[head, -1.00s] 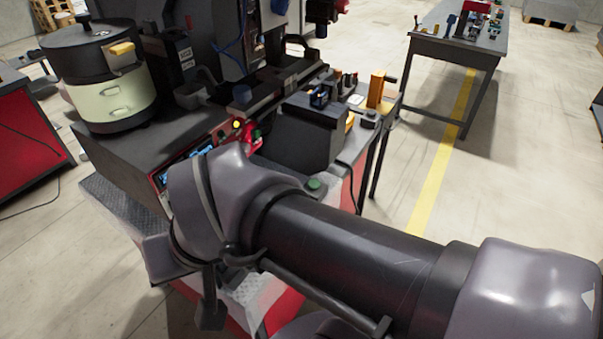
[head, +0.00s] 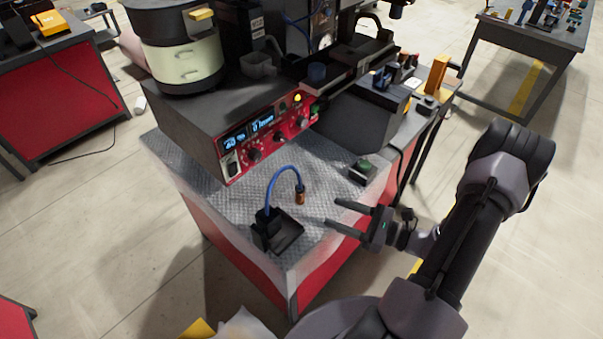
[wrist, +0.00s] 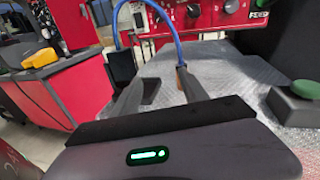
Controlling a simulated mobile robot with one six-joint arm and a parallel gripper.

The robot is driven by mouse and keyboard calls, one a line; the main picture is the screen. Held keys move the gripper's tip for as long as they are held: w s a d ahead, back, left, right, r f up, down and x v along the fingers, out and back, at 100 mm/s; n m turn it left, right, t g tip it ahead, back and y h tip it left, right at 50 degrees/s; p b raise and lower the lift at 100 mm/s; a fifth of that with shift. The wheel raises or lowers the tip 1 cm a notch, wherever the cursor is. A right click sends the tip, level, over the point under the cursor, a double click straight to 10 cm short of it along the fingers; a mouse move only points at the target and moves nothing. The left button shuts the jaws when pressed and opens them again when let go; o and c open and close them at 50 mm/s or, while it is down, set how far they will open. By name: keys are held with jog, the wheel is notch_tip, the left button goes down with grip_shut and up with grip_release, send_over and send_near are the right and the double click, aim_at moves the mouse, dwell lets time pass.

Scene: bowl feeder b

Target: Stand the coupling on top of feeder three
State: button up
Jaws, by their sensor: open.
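My gripper (head: 334,213) is open and empty, its fingers pointing left over the right side of the metal-topped bench. The wrist view shows its two dark fingers (wrist: 160,95) apart. A blue hose (head: 283,172) arches up from a black stand and ends in a small brass-coloured piece (head: 300,196), just left of and apart from the fingertips. I cannot tell whether this piece is the coupling. A cream and black bowl feeder (head: 185,62) stands on a dark unit with a red panel. No readable number shows which feeder is three.
The black stand with its tray (head: 286,236) is near the bench front. A green-button box (head: 362,173) is at the bench's right. The red control panel (head: 268,134) rises behind. Bare patterned bench top (head: 225,195) is clear at left. A small white cylinder (head: 140,104) lies on the floor.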

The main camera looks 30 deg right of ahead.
aim_at(304, 193)
notch_tip(304, 193, down, 3)
jog(key=s+d+m+t+h, duration=0.1)
jog(key=d+m+t+h, duration=0.1)
jog(key=d+m+h, duration=0.1)
jog(key=shift+y, duration=0.3)
jog(key=b+x, duration=0.1)
jog(key=x, duration=0.4)
jog(key=f+b+x, duration=0.1)
jog(key=b+x, duration=0.1)
jog(key=x, duration=0.4)
jog(key=b+x, duration=0.2)
jog(key=x, duration=0.4)
jog(key=shift+f, duration=0.15)
grip_shut()
